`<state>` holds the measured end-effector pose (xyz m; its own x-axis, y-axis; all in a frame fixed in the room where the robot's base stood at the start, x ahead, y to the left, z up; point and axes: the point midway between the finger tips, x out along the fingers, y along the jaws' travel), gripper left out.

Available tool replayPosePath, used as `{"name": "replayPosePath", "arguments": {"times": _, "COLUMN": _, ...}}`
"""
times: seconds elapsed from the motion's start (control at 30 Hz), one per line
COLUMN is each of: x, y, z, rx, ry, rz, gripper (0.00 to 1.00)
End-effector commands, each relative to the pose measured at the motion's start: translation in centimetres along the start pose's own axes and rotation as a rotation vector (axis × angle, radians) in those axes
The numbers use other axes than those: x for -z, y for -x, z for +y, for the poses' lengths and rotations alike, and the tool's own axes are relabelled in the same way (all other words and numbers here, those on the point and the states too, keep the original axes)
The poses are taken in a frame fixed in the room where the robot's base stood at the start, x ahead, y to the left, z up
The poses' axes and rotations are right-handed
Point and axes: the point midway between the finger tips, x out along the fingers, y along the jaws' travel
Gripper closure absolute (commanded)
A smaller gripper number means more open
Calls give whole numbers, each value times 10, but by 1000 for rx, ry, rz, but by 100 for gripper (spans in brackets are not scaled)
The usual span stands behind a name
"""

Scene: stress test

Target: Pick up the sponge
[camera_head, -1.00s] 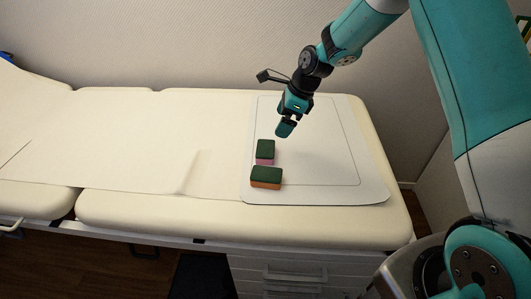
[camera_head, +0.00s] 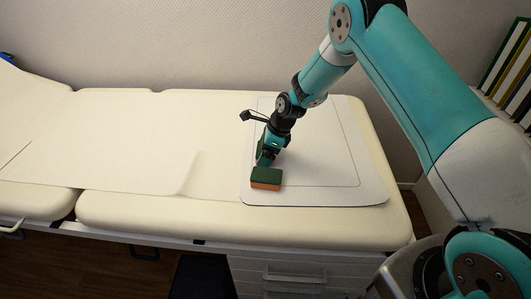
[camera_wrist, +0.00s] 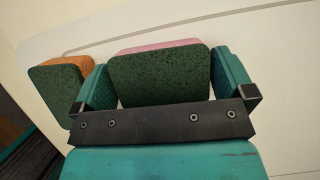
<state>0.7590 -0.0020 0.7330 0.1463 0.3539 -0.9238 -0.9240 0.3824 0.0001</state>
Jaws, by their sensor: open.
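Two sponges lie on the white mat (camera_head: 320,195). One is green over orange (camera_head: 266,178), and it also shows at the left in the wrist view (camera_wrist: 55,90). The other is green over pink; in the wrist view this sponge (camera_wrist: 160,76) sits between my two teal fingers. In the head view my gripper (camera_head: 265,161) is down at the pink sponge and hides most of it. My gripper, seen also in the wrist view (camera_wrist: 162,82), is open, with one finger on each side of the pink sponge. I cannot tell whether the fingers touch it.
The mat lies on a cream padded couch (camera_head: 140,215) with a paper sheet (camera_head: 120,150) to the left. The orange sponge is close beside my gripper, on the near side. The mat's right part is clear. Books (camera_head: 505,60) stand at the far right.

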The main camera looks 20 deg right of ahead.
Motion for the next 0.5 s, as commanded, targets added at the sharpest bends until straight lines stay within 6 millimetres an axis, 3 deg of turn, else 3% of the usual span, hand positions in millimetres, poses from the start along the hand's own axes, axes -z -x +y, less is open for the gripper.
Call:
{"name": "replayPosePath", "arguments": {"times": 0.13, "x": 0, "y": 0, "z": 0, "rx": 0, "ry": 0, "rz": 0, "gripper": 2}}
{"name": "replayPosePath", "arguments": {"times": 0.27, "x": 0, "y": 0, "z": 0, "rx": 0, "ry": 0, "rz": 0, "gripper": 32}}
{"name": "replayPosePath", "arguments": {"times": 0.5, "x": 0, "y": 1, "z": 0, "rx": 0, "ry": 0, "rz": 0, "gripper": 36}}
